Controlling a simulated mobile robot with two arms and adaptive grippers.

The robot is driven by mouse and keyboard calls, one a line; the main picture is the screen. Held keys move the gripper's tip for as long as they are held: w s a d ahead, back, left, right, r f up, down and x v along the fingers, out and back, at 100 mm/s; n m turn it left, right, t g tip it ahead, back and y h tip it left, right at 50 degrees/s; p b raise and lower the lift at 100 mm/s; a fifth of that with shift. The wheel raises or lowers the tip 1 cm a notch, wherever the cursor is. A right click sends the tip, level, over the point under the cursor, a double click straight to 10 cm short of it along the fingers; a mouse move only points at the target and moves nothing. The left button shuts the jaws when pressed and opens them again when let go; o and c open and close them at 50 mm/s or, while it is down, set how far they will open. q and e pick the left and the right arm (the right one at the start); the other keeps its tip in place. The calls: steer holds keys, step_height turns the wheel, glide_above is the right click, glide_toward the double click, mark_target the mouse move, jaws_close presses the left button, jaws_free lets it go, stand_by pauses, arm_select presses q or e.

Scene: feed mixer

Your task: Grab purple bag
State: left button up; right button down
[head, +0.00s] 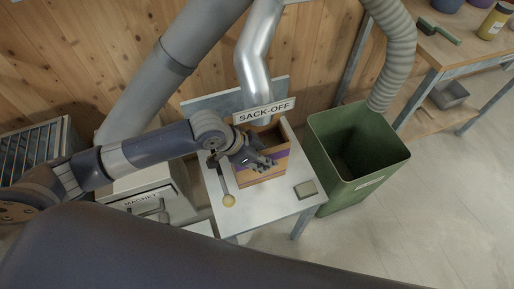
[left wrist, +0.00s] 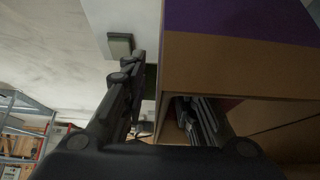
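The purple bag (head: 262,176) is an open-topped brown paper sack with a purple band. It stands upright on the small white table under the SACK-OFF spout. My left gripper (head: 257,162) is at the bag's upper front edge. In the left wrist view the bag (left wrist: 235,65) fills the upper right, with its purple band at the top. There my left gripper (left wrist: 165,110) has its fingers apart, one outside the bag's wall and one under its edge, seemingly inside the mouth. A gap shows beside the outer finger. My right gripper is out of view.
The SACK-OFF sign (head: 264,111) and metal spout (head: 258,60) are just above and behind the bag. A green bin (head: 356,165) stands to the right. A yellow-knobbed lever (head: 228,199) and a small grey-green box (head: 305,189) are on the table (head: 262,210).

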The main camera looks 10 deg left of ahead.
arm_select(q)
jaws_close()
steer(key=shift+r, duration=0.15)
steer(key=shift+r, duration=0.1)
